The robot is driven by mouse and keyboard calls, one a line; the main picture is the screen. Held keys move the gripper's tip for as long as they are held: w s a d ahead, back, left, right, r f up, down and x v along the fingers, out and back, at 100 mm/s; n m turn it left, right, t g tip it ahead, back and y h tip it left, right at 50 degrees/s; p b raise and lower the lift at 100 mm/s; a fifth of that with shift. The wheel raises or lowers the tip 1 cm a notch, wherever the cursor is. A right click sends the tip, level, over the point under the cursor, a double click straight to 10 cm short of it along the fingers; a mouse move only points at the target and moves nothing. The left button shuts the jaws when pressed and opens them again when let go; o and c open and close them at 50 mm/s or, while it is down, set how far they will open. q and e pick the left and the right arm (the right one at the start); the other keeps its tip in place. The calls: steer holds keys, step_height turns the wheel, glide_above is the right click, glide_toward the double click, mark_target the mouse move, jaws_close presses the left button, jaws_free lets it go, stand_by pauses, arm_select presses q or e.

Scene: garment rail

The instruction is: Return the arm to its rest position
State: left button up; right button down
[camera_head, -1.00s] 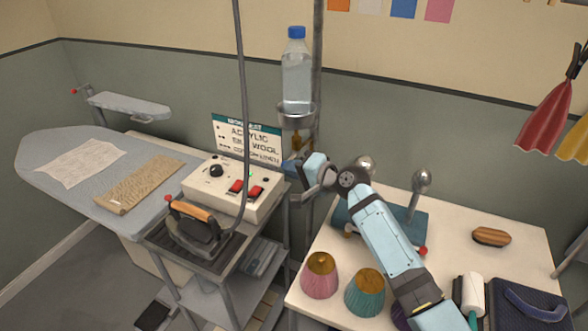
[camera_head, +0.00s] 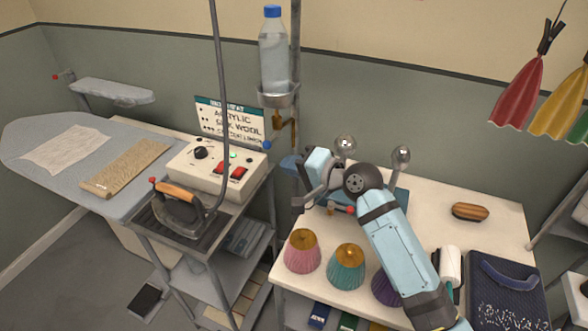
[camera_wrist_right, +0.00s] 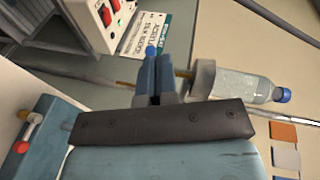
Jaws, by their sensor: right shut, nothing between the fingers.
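My right arm reaches in from the lower right in the head view, across the white table. My right gripper (camera_head: 288,162) is shut and empty, its short blue fingers pointing left beside the metal pole. A small blue knob (camera_head: 267,145) on the valve below the bottle holder is just left of the fingertips. In the right wrist view the shut blue fingers (camera_wrist_right: 153,66) point toward this knob (camera_wrist_right: 150,51), which appears just past the tips; I cannot tell whether they touch. The gripper holds nothing. My left gripper is not in view.
A water bottle (camera_head: 273,52) stands upright in its holder on the pole. The iron (camera_head: 182,208) and control box (camera_head: 215,166) are at left. Pink (camera_head: 302,252) and teal (camera_head: 346,268) pleated pieces stand on the table (camera_head: 490,200) beside my forearm. A brush (camera_head: 470,211) lies right.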

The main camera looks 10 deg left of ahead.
steer(key=shift+s+d+r, duration=0.15)
steer(key=shift+s+d, duration=0.2)
steer(key=shift+s, duration=0.3)
steer(key=s+d+f+n+h, duration=0.1)
steer(key=s+d+f+h, duration=0.3)
steer(key=s+d+f, duration=0.5)
steer(key=s+d+f+n+h, duration=0.2)
steer(key=s+d+f+h, duration=0.3)
steer(key=s+d, duration=0.5)
steer(key=s+d+f+n+g+h, duration=0.25)
steer(key=s+d+h, duration=0.25)
steer(key=s+d, duration=1)
steer(key=w+a+f+t+y, duration=0.1)
steer(key=w+a+f+t, duration=0.2)
steer(key=f, duration=0.3)
steer(key=w+a+f+t+y, duration=0.2)
steer(key=w+f+t, duration=0.1)
steer(key=f, duration=0.4)
steer(key=shift+w+a+f+t+p, duration=0.15)
steer(key=shift+a+t+p, duration=0.2)
steer(key=shift+a, duration=0.05)
